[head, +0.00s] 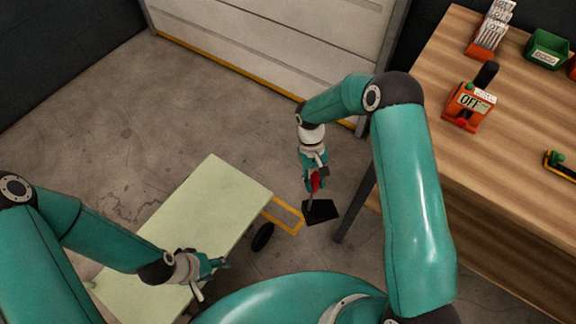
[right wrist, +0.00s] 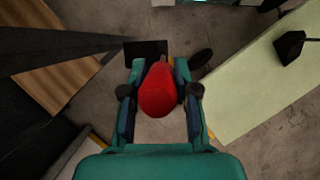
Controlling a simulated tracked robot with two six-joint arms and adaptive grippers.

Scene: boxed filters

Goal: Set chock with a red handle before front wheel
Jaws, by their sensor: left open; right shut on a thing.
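The chock is a black block (head: 320,212) with a red handle (head: 315,182). My right gripper (head: 314,180) is shut on the red handle from above. In the right wrist view the red handle (right wrist: 158,92) sits between the fingers, with the black block (right wrist: 143,50) beyond it. I cannot tell whether the block touches the floor. A black wheel (head: 262,237) of the cart is left of the chock, apart from it; it also shows in the right wrist view (right wrist: 201,58). My left gripper (head: 218,264) is open and empty over the pale green cart top (head: 205,205).
A yellow cart frame (head: 287,214) lies between cart and chock. A dark table leg (head: 356,205) stands close on the chock's right. The wooden bench (head: 520,180) holds an orange OFF box (head: 468,106) and a green bin (head: 546,50). Floor left of the cart is clear.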

